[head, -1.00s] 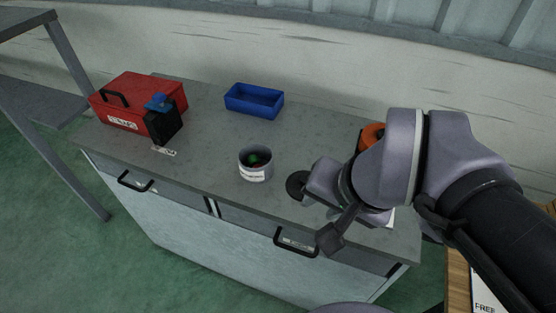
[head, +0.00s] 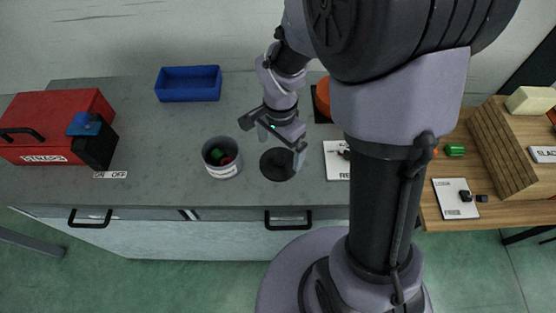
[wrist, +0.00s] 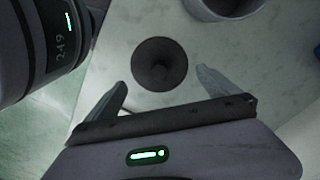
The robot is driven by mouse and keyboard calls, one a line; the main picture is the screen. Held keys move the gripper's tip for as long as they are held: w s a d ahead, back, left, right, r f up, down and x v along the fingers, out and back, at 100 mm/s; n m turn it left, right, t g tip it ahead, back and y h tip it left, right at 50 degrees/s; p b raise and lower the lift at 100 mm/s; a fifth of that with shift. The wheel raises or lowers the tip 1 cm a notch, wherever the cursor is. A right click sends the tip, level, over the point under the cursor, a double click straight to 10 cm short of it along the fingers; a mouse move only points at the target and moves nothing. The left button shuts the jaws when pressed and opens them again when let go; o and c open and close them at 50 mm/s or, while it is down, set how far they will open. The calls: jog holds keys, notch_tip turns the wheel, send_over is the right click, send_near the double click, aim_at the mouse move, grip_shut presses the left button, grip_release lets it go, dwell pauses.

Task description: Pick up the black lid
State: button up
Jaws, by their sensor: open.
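The black lid (head: 277,164) lies flat on the grey worktop near its front edge, just right of the grey pot. In the wrist view the round lid (wrist: 159,64) shows a small knob in its middle. My gripper (head: 275,143) is above the lid, pointing down, and covers little of it. Its two fingers (wrist: 160,85) are spread wide, with the lid just beyond the gap between their tips. Nothing is between the fingers. The exact height above the lid is hard to tell.
The open grey pot (head: 221,158) holds green and red things. A blue bin (head: 188,83) stands at the back, a red toolbox (head: 60,125) at the left. A white card (head: 337,160) lies right of the lid, an orange thing (head: 323,97) behind it. The worktop behind the pot is clear.

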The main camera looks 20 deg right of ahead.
aim_at(279, 157)
notch_tip(279, 157, down, 4)
jog(key=shift+a+f+b, duration=0.15)
jog(key=shift+f+b, duration=0.1)
jog(key=shift+b, duration=0.6)
jog(key=shift+r, duration=0.1)
jog(key=c, duration=1)
